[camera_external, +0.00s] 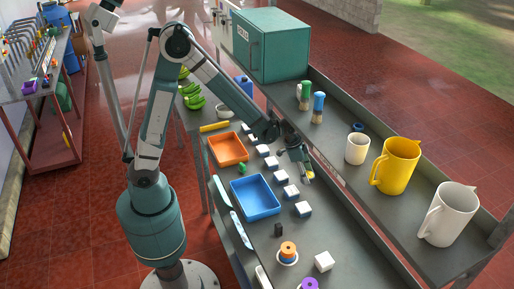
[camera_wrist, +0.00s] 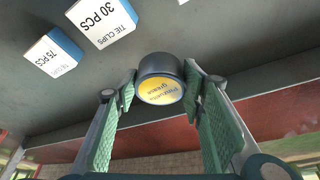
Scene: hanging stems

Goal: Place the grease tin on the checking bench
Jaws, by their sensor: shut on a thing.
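The grease tin (camera_wrist: 161,78) is a small dark round tin with a yellow label that reads "grease". My gripper (camera_wrist: 160,84) is shut on it, with a green-padded finger on each side. In the external view my gripper (camera_external: 303,170) is over the right part of the long grey bench (camera_external: 262,228), beside the row of white boxes, and a bit of yellow shows at its tips. Whether the tin touches the surface below I cannot tell. No bench in view carries a label that I can read as the checking bench.
White-and-blue tie clip boxes (camera_wrist: 104,20) stand in a row near my gripper. An orange tray (camera_external: 228,149) and a blue tray (camera_external: 256,197) lie left of them. A raised shelf holds a yellow jug (camera_external: 397,166), white vessels and a green cabinet (camera_external: 258,45). A red-legged bench (camera_external: 38,80) stands far left.

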